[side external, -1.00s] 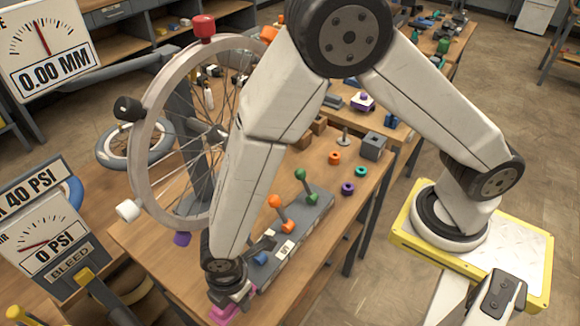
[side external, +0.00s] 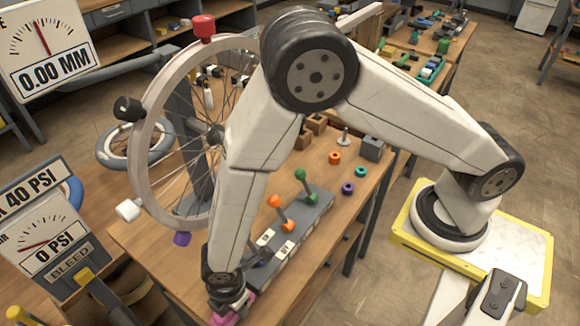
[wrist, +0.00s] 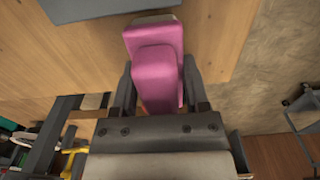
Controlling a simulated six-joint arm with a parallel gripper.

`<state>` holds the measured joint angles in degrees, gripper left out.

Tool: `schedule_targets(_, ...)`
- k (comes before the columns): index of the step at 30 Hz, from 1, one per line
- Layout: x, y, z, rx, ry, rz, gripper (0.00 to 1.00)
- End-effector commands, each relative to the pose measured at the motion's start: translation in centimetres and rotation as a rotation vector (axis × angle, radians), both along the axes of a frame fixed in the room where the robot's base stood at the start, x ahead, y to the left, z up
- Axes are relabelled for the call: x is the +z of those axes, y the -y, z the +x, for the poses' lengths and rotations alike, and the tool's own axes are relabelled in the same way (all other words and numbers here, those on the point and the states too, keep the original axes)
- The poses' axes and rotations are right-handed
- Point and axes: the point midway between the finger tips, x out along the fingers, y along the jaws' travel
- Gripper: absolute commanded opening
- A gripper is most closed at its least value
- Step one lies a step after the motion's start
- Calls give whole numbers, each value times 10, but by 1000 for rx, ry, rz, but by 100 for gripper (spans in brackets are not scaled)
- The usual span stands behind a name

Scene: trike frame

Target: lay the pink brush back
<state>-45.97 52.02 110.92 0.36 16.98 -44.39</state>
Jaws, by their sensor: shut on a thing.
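The pink brush (wrist: 155,70) is a two-part pink block that fills the upper middle of the wrist view. The fingers of my gripper (wrist: 158,88) stand on both sides of it, and the gripper is shut on it. In the side view my gripper (side external: 232,302) points down at the near end of the wooden table. Only a bit of the pink brush (side external: 228,319) shows below it there, at the bottom edge. Whether the brush touches the table top is hidden.
A grey rail (side external: 300,222) with an orange-knobbed lever (side external: 274,201) and a green-knobbed lever (side external: 300,175) lies behind my gripper. A spoked wheel (side external: 140,175) stands to the left. The table edge and floor (wrist: 240,70) show right of the brush in the wrist view.

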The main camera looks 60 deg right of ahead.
Motion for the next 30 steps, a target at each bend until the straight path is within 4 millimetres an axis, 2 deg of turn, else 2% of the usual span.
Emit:
schedule_targets(8,-3,0,0,0,0,0,3)
schedule_targets(9,-3,0,0,0,1,1,68)
schedule_targets(12,-3,0,0,0,1,1,93)
schedule_targets(23,-2,0,0,0,1,1,93)
schedule_targets(30,8,-1,1,0,2,2,93)
